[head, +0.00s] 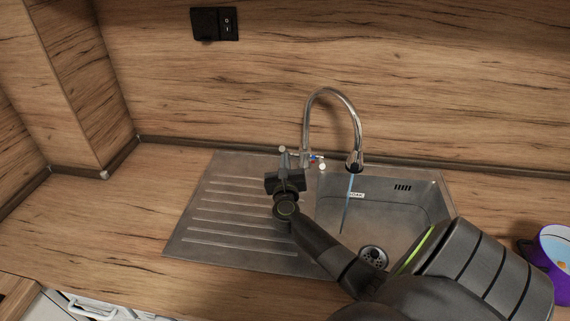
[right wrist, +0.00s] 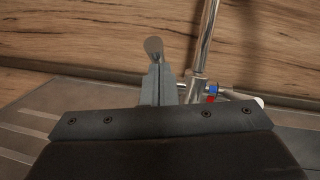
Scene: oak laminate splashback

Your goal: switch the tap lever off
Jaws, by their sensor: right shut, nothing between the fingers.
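The chrome tap (head: 357,118) stands at the back of the steel sink, its high spout arching over the basin. A thin bluish stream of water (head: 347,200) runs from the spout. A lever (head: 322,166) with a pale end and red and blue marks juts right from the tap base; it also shows in the right wrist view (right wrist: 240,96). Another rounded lever end (right wrist: 154,47) shows just beyond the fingertips. My right gripper (head: 291,162) is shut and empty, left of the tap column, close to that left lever end; contact cannot be told. My left gripper is not in view.
The ribbed drainboard (head: 215,225) lies left of the basin (head: 420,205). A purple pot or bowl (head: 540,262) stands at the right edge. A black socket (head: 205,24) is on the wooden splashback. The left worktop is clear.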

